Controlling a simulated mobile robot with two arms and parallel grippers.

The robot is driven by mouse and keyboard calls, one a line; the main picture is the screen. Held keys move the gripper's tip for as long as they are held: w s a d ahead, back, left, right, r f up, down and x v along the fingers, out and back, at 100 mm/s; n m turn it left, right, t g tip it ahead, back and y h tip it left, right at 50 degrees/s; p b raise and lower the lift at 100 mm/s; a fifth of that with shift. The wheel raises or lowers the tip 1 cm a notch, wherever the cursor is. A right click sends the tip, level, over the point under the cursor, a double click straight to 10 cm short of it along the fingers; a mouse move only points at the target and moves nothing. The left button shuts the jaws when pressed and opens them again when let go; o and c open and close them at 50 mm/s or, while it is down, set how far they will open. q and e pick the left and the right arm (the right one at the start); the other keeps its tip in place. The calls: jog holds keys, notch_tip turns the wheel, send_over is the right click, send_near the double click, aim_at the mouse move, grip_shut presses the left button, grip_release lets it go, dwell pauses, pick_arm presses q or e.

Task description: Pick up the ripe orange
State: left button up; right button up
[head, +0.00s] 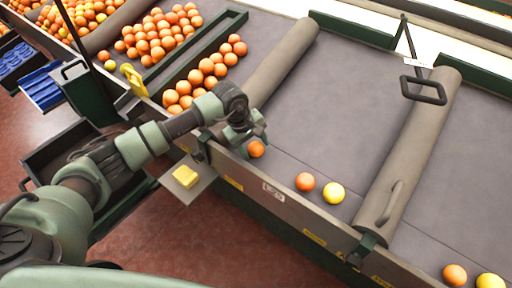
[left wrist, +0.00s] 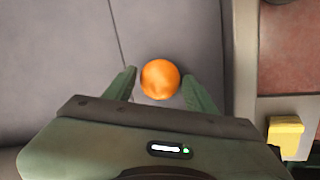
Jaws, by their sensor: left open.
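A ripe orange (head: 256,149) lies on the grey belt near its front rail, right at my left gripper (head: 250,132). In the left wrist view the orange (left wrist: 160,79) sits between the tips of the two green fingers of my left gripper (left wrist: 160,84), which are apart, with a gap visible on each side. Another orange (head: 305,181) and a yellow fruit (head: 333,193) lie further right on the belt. My right gripper is not in view.
A grey roller (head: 283,68) crosses the belt behind my left gripper, and a second roller (head: 412,150) stands to the right. Several oranges (head: 208,67) fill the lane at the upper left. A yellow block (head: 185,176) sits on a small shelf by the rail.

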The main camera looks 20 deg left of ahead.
pick_arm(q)
jog(key=shift+c, duration=0.4)
jog(key=c, duration=1)
jog(key=shift+c, duration=0.5)
jog(key=shift+r, duration=0.2)
